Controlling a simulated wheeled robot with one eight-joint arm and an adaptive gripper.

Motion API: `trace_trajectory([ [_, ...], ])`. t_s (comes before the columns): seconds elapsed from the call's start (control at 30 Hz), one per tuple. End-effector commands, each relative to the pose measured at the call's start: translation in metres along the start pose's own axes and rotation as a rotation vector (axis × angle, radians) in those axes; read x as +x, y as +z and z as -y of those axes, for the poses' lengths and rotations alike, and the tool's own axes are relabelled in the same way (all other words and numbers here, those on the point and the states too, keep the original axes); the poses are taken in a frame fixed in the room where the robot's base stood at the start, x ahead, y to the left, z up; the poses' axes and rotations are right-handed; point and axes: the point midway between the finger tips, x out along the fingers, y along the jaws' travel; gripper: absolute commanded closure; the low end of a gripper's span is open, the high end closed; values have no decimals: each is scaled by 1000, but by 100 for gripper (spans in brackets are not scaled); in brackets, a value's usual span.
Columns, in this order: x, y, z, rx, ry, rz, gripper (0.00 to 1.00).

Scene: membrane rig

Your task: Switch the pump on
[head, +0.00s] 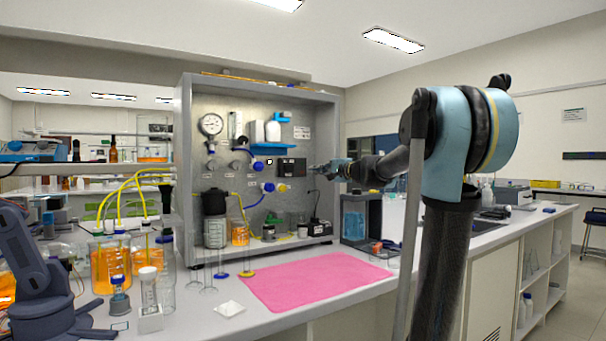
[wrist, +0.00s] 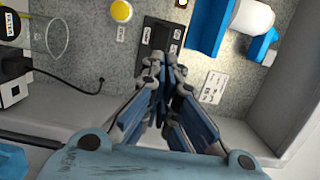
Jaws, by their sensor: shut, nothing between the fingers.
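A black switch panel (head: 291,167) is fixed to the grey back board of the rig. It also shows in the wrist view (wrist: 160,36), with small darker and paler elements on its face that are too small to read. My gripper (head: 314,170) is at the panel's right edge in the head view. In the wrist view my gripper (wrist: 165,72) is shut and empty, its tips pointing at the panel and overlapping its near edge. I cannot tell whether they touch it. Which unit is the pump is not clear.
A yellow knob (head: 283,187) sits below the panel, and a blue shelf with a white container (head: 272,131) is above. A black-and-white box (wrist: 14,82) with a black cord stands below. A pink mat (head: 315,280) lies on the bench; glassware crowds the left.

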Motion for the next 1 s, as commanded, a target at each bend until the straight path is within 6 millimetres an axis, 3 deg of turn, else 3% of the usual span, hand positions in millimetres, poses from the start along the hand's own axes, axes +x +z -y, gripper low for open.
trace_trajectory([
  [0.7,112,2,0,0,0,3,100],
  [1.0,135,2,0,0,0,2,100],
])
